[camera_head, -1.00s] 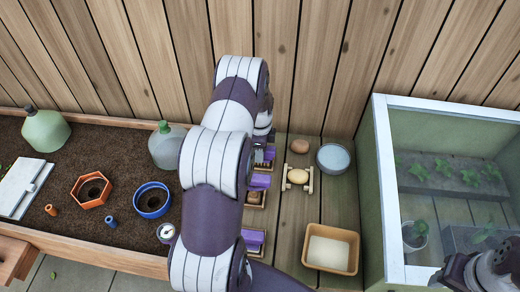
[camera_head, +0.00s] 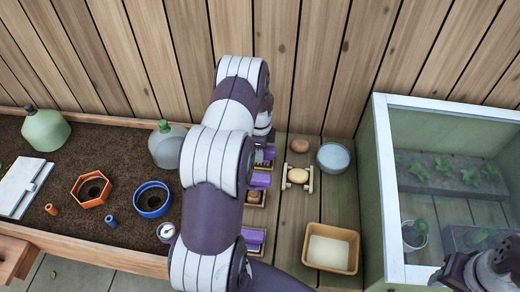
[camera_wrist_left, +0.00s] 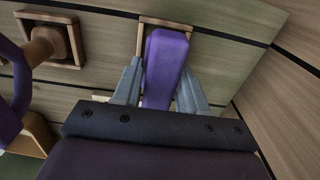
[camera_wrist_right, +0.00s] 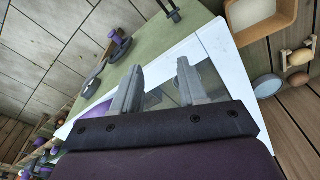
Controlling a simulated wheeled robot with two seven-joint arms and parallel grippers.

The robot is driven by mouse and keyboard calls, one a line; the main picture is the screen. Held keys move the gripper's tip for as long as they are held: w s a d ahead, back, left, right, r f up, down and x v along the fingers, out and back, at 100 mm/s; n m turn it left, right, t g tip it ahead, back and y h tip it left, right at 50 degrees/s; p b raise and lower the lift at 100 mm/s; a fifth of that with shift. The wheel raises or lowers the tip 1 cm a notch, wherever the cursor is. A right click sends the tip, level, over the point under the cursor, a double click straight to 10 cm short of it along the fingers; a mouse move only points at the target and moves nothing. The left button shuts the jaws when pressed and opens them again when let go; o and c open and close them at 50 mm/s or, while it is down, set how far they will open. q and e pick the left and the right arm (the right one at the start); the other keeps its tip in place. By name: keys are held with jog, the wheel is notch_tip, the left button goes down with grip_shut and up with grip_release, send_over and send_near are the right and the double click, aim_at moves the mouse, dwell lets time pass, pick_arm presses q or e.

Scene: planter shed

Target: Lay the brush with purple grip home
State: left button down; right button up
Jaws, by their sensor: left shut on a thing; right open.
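My left gripper (camera_head: 264,143) is over the back of the wooden shelf, beside the planter. In the left wrist view its fingers (camera_wrist_left: 158,90) are shut on the purple grip (camera_wrist_left: 166,62) of a brush. The grip's far end lies at a small wooden frame (camera_wrist_left: 178,23); whether it rests in the frame or just above it, I cannot tell. The rest of the brush is hidden. In the head view the purple grip (camera_head: 269,153) shows just beside the gripper. My right gripper (camera_wrist_right: 157,85) is open and empty near the cold frame.
Two more wooden holders with purple-handled things (camera_head: 258,181) (camera_head: 253,238) stand in front. A brush rest with a tan item (camera_head: 298,176), a brown ball (camera_head: 299,145), a grey bowl (camera_head: 333,157) and an orange-rimmed tub (camera_head: 331,248) stand right. The glass cold frame (camera_head: 385,180) bounds the shelf.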

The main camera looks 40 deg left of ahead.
pick_arm(q)
jog(key=shift+f, duration=0.3)
jog(key=c, duration=0.5)
grip_release()
jog(key=shift+c, duration=0.2)
jog(key=shift+r, duration=0.1)
notch_tip(320, 180, up, 13)
jog(key=shift+f, duration=0.2)
